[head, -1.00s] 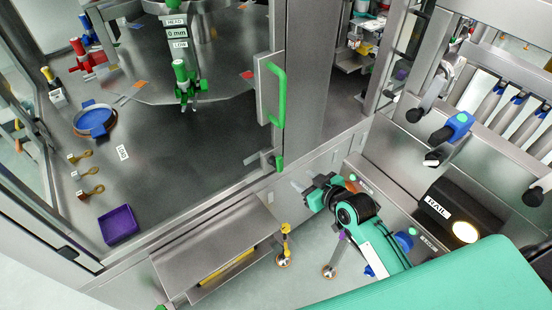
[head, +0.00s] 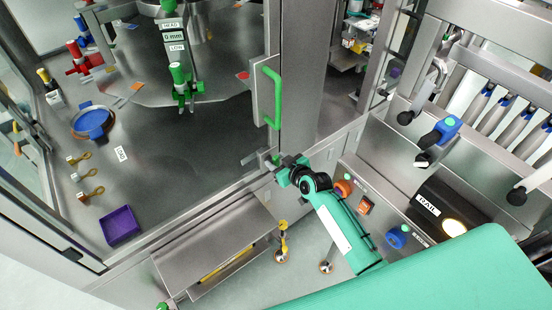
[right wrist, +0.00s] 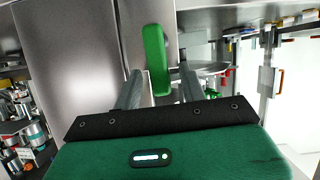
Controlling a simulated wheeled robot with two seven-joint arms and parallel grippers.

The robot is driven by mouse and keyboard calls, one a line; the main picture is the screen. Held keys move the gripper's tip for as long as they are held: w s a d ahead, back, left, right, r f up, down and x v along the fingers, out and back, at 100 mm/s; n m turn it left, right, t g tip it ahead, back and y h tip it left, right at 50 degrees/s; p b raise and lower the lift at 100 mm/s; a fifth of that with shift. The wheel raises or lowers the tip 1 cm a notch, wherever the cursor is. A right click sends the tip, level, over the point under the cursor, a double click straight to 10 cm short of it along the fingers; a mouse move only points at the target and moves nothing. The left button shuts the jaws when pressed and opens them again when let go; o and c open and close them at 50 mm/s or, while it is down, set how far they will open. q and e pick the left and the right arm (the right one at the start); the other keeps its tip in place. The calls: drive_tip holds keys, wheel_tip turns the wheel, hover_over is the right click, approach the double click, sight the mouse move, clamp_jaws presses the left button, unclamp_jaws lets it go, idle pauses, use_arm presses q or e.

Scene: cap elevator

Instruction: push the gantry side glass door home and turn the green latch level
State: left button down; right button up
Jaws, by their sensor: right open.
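The gantry side glass door has a metal edge strip (head: 262,102) with a tall green handle (head: 271,96), beside the grey corner post. I cannot tell whether the door is fully home. The green latch (head: 275,159) sits low at the post, partly hidden by my right gripper (head: 281,169). In the right wrist view the green latch (right wrist: 156,60) stands upright, not level. My right gripper (right wrist: 161,88) is open, with a finger on each side of the latch's lower part; contact is not clear. My left gripper is not in view.
A metal shelf (head: 205,240) juts out below the sill. The dark RAIL cylinder (head: 440,208) and a control panel with an orange button (head: 343,187) lie right of my right arm. Inside the cabinet are a purple tray (head: 121,225) and a blue dish (head: 93,123).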

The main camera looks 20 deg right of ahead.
drive_tip(key=shift+w+a+f, duration=0.2)
drive_tip(key=shift+w+f, duration=0.05)
drive_tip(key=shift+w, duration=0.2)
clamp_jaws()
drive_tip(key=shift+w, duration=0.1)
